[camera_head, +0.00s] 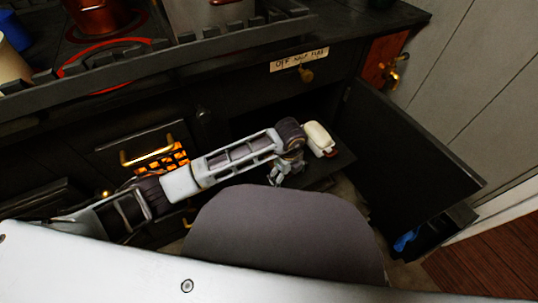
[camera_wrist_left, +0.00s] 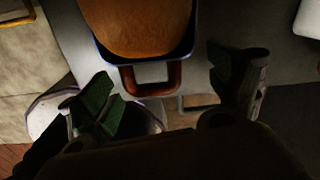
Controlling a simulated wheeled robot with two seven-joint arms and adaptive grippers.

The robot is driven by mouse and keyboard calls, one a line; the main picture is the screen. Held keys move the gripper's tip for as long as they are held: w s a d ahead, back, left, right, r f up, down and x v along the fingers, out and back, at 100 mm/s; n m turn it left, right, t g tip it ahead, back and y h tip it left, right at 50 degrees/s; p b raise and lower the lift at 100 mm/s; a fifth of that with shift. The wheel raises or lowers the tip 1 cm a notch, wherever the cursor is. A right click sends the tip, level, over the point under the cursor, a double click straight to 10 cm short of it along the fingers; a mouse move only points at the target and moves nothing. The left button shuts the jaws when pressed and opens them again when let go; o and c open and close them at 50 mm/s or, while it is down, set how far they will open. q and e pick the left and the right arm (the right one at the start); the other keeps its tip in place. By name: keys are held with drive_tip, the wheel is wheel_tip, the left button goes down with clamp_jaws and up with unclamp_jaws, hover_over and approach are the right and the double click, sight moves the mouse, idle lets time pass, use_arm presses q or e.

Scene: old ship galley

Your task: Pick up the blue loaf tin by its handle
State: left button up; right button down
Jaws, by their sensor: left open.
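The blue loaf tin (camera_wrist_left: 191,51) shows at the top of the left wrist view. It has a thin dark blue rim around a brown loaf (camera_wrist_left: 138,25). Its reddish-brown loop handle (camera_wrist_left: 150,91) points toward my left gripper (camera_wrist_left: 170,78). The gripper is open and empty, its dark green pads on either side of the handle, and I see no clear contact. In the head view my left gripper (camera_head: 280,176) is at the open oven, pointing down. I cannot make out the blue tin there. My right gripper is not in view.
A white block-like thing (camera_head: 318,137) with a red edge sits on a dark shelf right of the gripper. The open oven door (camera_head: 412,160) stands to the right. A blue thing (camera_head: 405,240) lies low beside it. The stove-top rail (camera_head: 150,62) runs above my arm.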

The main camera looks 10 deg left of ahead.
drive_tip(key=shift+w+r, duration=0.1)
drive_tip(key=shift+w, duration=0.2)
use_arm(q)
drive_tip(key=c, duration=1.5)
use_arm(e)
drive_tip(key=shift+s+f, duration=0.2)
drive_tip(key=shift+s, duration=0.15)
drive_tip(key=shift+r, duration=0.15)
